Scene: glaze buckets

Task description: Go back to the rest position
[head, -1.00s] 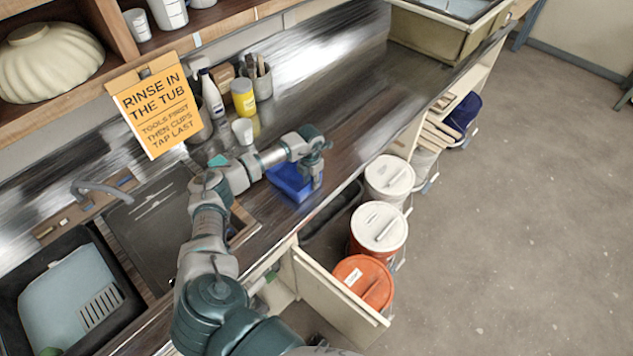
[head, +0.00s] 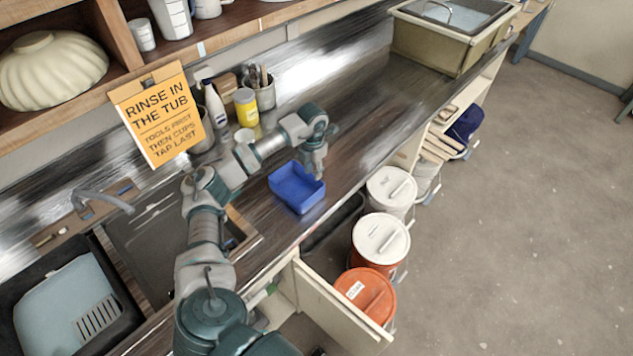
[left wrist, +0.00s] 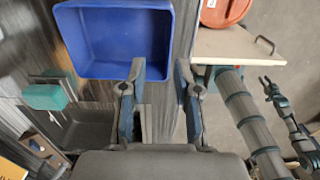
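My left gripper (head: 315,170) hangs over the counter at the far right corner of a blue bin (head: 296,187). In the left wrist view its two fingers (left wrist: 160,72) are apart with nothing between them, so it is open and empty. The blue bin (left wrist: 118,38) lies just beyond the fingertips there and looks empty inside. The fingers appear clear of it, though their height above the counter is hard to judge. What seems to be my right gripper (left wrist: 270,88) shows small at the right of the left wrist view; its finger opening is unclear.
A yellow jar (head: 246,107), a bottle and a tool cup line the counter back. Floor at right is clear.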

